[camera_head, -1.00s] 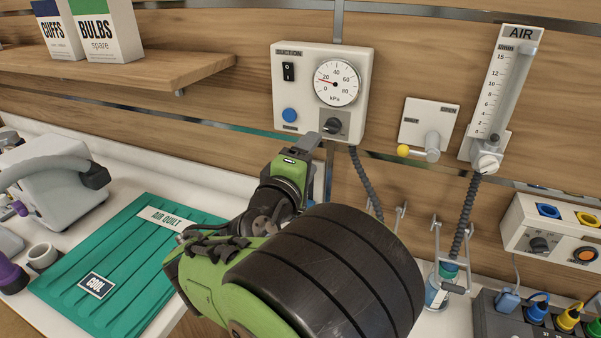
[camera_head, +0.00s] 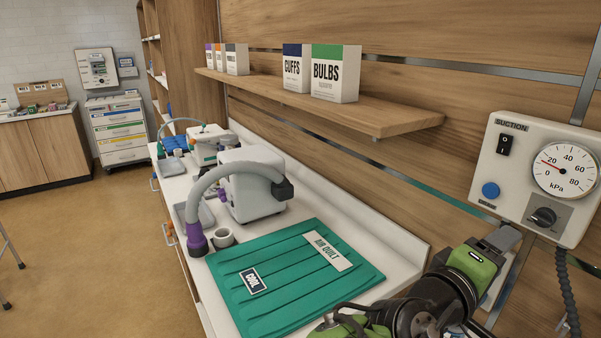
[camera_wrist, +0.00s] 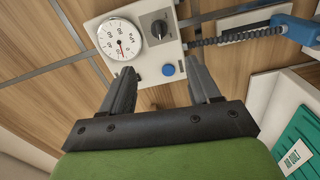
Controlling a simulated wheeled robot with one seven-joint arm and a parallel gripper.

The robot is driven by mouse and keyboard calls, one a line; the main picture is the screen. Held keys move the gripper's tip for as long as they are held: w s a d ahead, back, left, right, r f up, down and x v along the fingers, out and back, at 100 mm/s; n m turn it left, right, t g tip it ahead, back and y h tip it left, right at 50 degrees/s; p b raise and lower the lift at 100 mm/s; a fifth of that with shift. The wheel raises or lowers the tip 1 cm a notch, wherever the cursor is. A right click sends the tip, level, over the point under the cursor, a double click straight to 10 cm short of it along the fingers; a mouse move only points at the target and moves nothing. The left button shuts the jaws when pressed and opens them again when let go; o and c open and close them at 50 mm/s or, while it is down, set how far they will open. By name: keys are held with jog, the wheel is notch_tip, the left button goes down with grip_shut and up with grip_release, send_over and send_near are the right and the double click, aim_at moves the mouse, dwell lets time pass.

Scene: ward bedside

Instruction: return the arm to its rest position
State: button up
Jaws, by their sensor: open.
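My gripper (camera_head: 505,243) is at the lower right of the head view, on the end of my green and black arm. Its fingers appear just below the white suction unit (camera_head: 487,160) on the wood wall. In the wrist view my gripper (camera_wrist: 163,84) has its two dark fingers spread apart with nothing between them. The suction unit's face (camera_wrist: 148,75), with a gauge, a black knob and a blue button, shows beyond the fingertips. Whether the fingers touch the unit cannot be told.
A wooden shelf (camera_head: 390,122) with labelled boxes juts out left of the suction unit. On the white counter (camera_head: 395,240) lie a green air quilt (camera_head: 290,280) and a white machine with a grey hose (camera_head: 250,190). A ribbed hose (camera_head: 567,290) hangs below the suction unit. Open floor (camera_head: 100,240) is at left.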

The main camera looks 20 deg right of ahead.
jog(key=shift+f, duration=0.1)
jog(key=w+a+f+m+t+y+p, duration=0.2)
jog(key=w+a+f+m+t+y, duration=0.1)
jog(key=a+f+y, duration=0.85)
jog(key=s+a+n+y, duration=0.1)
jog(key=s+a+y, duration=0.1)
jog(key=a, duration=0.5)
jog(key=s+a+n+y, duration=0.1)
jog(key=s+a+y, duration=0.1)
jog(key=a+y, duration=0.2)
jog(key=a, duration=0.3)
jog(key=shift+a, duration=0.3)
jog(key=shift+d, duration=0.1)
